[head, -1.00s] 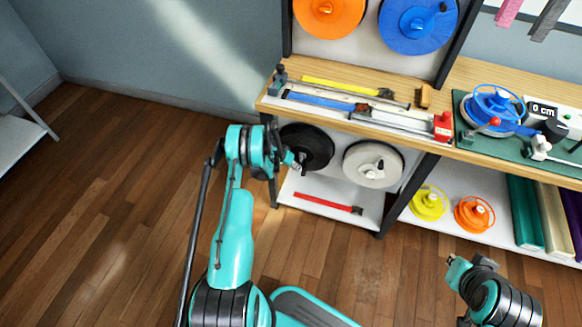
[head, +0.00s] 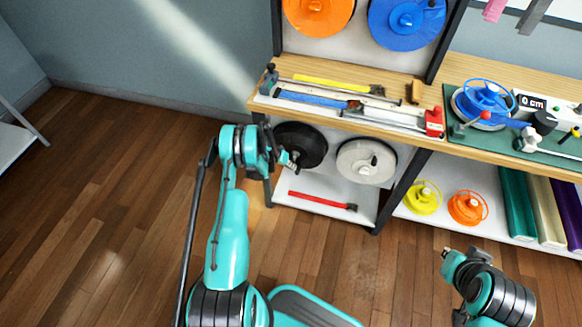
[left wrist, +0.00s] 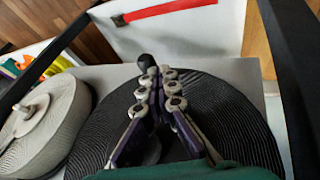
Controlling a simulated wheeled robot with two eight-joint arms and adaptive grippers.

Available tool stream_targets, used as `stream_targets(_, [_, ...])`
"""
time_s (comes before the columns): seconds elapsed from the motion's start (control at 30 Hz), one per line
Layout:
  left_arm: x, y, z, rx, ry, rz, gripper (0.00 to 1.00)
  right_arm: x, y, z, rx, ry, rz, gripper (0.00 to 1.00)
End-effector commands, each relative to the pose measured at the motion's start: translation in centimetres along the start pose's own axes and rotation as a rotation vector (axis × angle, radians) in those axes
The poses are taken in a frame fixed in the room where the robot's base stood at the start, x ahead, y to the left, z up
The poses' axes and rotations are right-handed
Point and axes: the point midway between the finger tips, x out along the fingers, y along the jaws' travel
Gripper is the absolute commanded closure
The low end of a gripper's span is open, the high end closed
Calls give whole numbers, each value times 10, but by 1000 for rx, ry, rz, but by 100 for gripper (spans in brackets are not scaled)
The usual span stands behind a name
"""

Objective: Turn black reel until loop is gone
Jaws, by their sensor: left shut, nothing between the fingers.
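The black reel (head: 306,146) is mounted on the white panel under the wooden bench, left of the white reel. In the left wrist view the black reel (left wrist: 235,125) fills the middle, with fine ring-like windings. My left gripper (head: 291,161) is in front of it, partly covering it. In the left wrist view the left gripper (left wrist: 158,73) is shut and empty, its tips at a small black knob (left wrist: 146,62) near the reel's edge. I cannot tell whether they touch. No strap loop can be made out. My right gripper (head: 447,255) is low at right, away from the shelves; its fingers are unclear.
The white reel (head: 367,161) sits close beside the black one. A dark slanted post (head: 400,192) stands right of the reels. Yellow and orange reels (head: 467,208) are further right. The floor at left is clear.

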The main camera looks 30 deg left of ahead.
Motion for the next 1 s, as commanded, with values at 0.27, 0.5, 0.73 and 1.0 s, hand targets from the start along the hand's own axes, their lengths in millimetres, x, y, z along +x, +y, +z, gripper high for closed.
stream_targets(0.27, [2, 2, 0, 1, -1, 0, 100, 0, 0, 0, 0, 0, 0, 100])
stream_targets(0.5, [4, 7, 1, 2, -2, 0, 100, 0, 0, 0, 0, 0, 0, 100])
stream_targets(0.73, [8, 16, 1, 1, -2, 0, 100, 0, 0, 0, 0, 0, 0, 100])
stream_targets(1.0, [10, 27, 0, 1, -1, 0, 100, 0, 0, 0, 0, 0, 0, 100])
